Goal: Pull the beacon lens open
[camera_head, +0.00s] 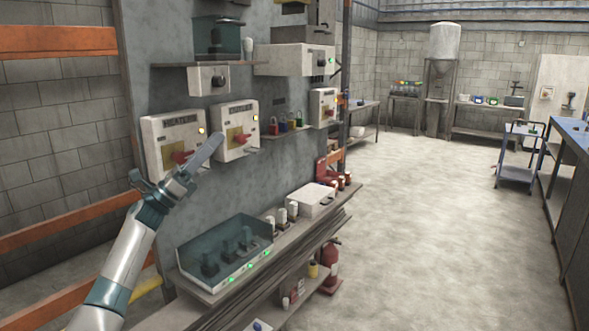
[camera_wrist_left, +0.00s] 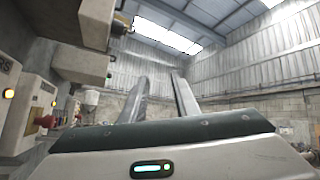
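I cannot make out for certain which part is the beacon lens. Two teal see-through covers show in the head view: an upper box (camera_head: 217,37) on a wall shelf, and a lower one (camera_head: 222,243) over several dark switches on the bench. My left gripper (camera_head: 217,143) is in front of the wall panel, its fingers pointing up and right, overlapping the red-handled switch boxes in the picture. In the left wrist view the two fingers (camera_wrist_left: 160,84) stand apart with nothing between them, so it is open. My right gripper is not in view.
Switch boxes with red handles and yellow lamps, left (camera_head: 172,145) and right (camera_head: 235,130), hang on the panel. A white control box (camera_head: 302,60) juts out above. Padlocks stand on a small shelf (camera_head: 289,133). A fire extinguisher (camera_head: 330,268) stands below. The floor (camera_head: 440,220) to the right is clear.

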